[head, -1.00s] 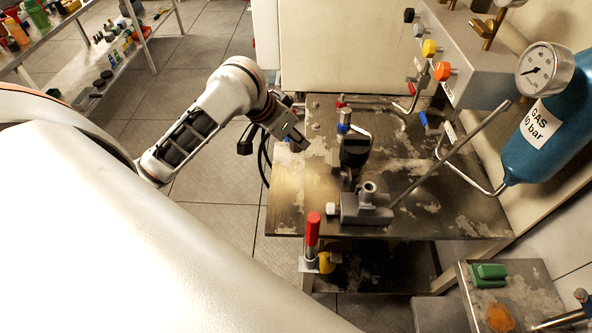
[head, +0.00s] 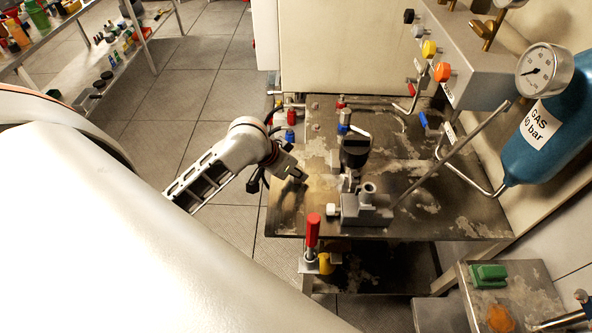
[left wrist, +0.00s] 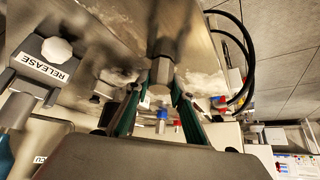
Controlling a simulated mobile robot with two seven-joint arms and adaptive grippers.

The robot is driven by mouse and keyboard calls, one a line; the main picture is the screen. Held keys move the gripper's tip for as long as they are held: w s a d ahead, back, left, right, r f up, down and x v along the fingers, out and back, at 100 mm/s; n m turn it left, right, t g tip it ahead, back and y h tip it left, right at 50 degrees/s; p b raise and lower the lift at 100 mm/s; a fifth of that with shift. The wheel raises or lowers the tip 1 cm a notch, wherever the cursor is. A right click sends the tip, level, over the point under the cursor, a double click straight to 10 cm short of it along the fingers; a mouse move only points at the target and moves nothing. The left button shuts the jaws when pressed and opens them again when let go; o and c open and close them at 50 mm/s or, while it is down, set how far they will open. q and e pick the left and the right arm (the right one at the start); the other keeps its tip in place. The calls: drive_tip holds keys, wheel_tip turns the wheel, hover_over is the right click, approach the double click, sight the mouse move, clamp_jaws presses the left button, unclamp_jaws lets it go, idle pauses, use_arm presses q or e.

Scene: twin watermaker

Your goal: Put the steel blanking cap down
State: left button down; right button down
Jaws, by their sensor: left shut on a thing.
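The steel blanking cap (left wrist: 160,75) is a small grey metal piece with flat sides, held between the two green-edged fingers of my left gripper (left wrist: 157,90) in the left wrist view. In the head view my left gripper (head: 300,178) is low over the left part of the stained metal bench (head: 400,225), left of the grey block. The cap cannot be made out there. I cannot tell whether it touches the bench top. My right gripper is not in view.
A grey block (head: 366,210) with a white knob and a black-topped fitting (head: 355,150) stand right of the gripper. A red-handled clamp (head: 312,235) is at the bench's front edge. Blue-capped (head: 291,136) and red-capped fittings stand behind. A blue gas cylinder (head: 550,130) is at right.

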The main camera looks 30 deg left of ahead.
use_arm(q)
drive_tip(key=shift+f, duration=0.15)
drive_tip(key=c, duration=1.7)
unclamp_jaws()
drive_tip(key=shift+r, duration=0.3)
drive_tip(key=v, duration=1.2)
drive_tip(key=shift+a+f, duration=0.1)
drive_tip(key=shift+s+f, duration=0.1)
drive_tip(key=shift+s, duration=0.05)
